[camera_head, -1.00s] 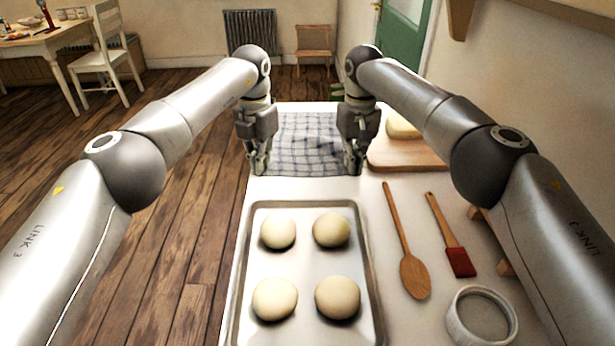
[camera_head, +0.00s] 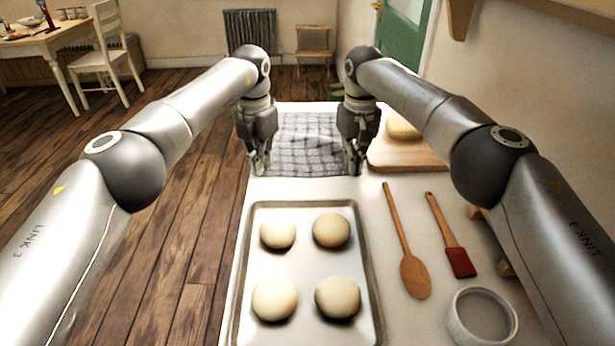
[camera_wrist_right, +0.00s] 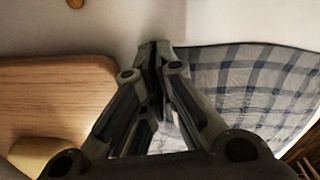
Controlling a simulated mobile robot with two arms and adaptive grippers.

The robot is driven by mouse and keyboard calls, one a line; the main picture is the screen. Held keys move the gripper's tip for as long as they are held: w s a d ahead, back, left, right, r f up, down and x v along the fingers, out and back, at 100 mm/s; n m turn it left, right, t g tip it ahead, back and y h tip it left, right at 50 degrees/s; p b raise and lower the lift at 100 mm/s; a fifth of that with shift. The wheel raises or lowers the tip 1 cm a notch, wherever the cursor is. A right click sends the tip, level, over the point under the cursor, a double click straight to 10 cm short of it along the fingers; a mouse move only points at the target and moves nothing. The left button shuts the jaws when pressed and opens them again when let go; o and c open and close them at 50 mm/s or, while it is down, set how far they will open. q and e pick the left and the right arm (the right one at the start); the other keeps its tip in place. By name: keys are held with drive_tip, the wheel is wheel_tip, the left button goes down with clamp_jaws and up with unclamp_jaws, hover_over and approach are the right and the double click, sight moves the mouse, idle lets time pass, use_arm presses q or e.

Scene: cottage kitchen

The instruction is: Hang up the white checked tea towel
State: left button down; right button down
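The white checked tea towel (camera_head: 308,148) with dark blue-grey lines lies on the white worktop, between my two grippers. It also shows in the right wrist view (camera_wrist_right: 245,85), to the right of the fingers. My left gripper (camera_head: 260,168) points down at the towel's near left corner, its fingers close together. My right gripper (camera_head: 354,168) is at the near right corner. In the right wrist view its fingertips (camera_wrist_right: 157,50) meet at the towel's corner and look shut on its edge. The fingertips hide both near corners.
A wooden board (camera_head: 405,156) with dough (camera_head: 401,128) sits right beside my right gripper. A baking tray (camera_head: 252,265) with several dough balls lies nearer. A wooden spoon (camera_head: 412,270), a red-ended brush (camera_head: 459,262) and a white round dish (camera_head: 455,320) lie to the right.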

use_arm(q)
drive_tip(key=shift+r, duration=0.1)
idle(0.4)
